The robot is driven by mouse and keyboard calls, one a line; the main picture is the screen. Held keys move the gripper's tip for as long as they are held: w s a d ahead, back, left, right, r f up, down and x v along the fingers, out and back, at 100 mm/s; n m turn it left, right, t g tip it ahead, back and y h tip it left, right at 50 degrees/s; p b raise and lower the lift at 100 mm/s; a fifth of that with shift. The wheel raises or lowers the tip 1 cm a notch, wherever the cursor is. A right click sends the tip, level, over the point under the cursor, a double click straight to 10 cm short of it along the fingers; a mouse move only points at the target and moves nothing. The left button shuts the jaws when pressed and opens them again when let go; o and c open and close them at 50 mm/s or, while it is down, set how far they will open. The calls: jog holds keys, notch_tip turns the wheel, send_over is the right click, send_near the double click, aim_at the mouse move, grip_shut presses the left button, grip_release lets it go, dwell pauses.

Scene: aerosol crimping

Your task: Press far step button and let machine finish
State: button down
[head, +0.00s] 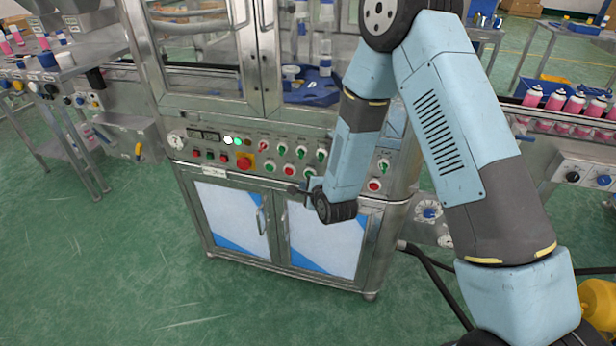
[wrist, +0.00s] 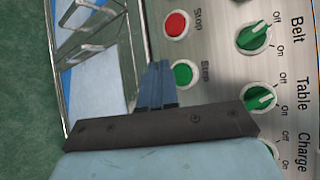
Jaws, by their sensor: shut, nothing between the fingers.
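The crimping machine's control panel (head: 212,170) faces me in the head view. The wrist view shows a green button labelled Step (wrist: 184,73) and a red button labelled Stop (wrist: 176,25) side by side. They seem to match a green button (head: 309,173) and a red button (head: 289,170) in the lower row of the head view. My gripper (head: 292,190) is shut and empty, pointing at the panel just below these buttons. In the wrist view its fingers (wrist: 159,75) are beside the Step button, which shows uncovered. I cannot tell whether they touch the panel.
Green rotary knobs (wrist: 254,36) for Belt and Table sit above the buttons. A red emergency stop (head: 244,162) is farther left. Cabinet door handles (head: 261,218) project below the panel. Conveyors with pink cans (head: 575,104) flank the machine. Green floor in front is clear.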

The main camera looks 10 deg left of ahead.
jog(key=s, duration=0.3)
jog(key=shift+s+a, duration=0.15)
jog(key=shift+s, duration=0.15)
dwell(0.7)
